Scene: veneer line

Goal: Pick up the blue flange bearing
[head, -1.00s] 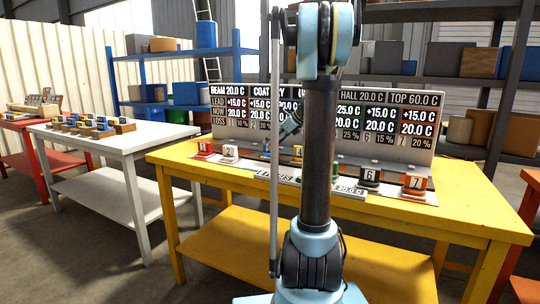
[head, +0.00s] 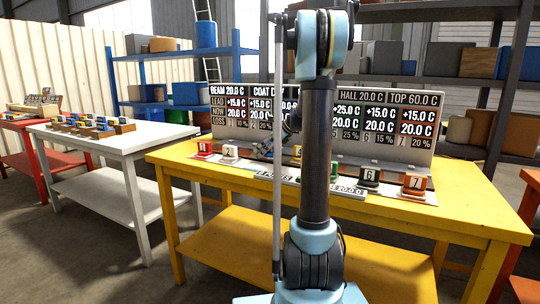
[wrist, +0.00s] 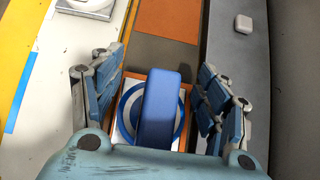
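In the wrist view the blue flange bearing (wrist: 160,105) shows as a raised blue body with a rounded top, above a blue-and-white ring on a pale plate. My gripper (wrist: 163,68) is open, with one jointed finger on each side of the bearing. Gaps show between the bearing and both fingers, so they appear not to touch it. The lower end of the bearing is hidden by my gripper's palm. The bearing cannot be made out there.
A display board (head: 232,110) stands along the table's back. Numbered blocks, including 2 (head: 229,153), 6 (head: 370,177) and 7 (head: 415,186), stand in front of it. A white table (head: 85,140) with several small items is at left. The table's front right is clear.

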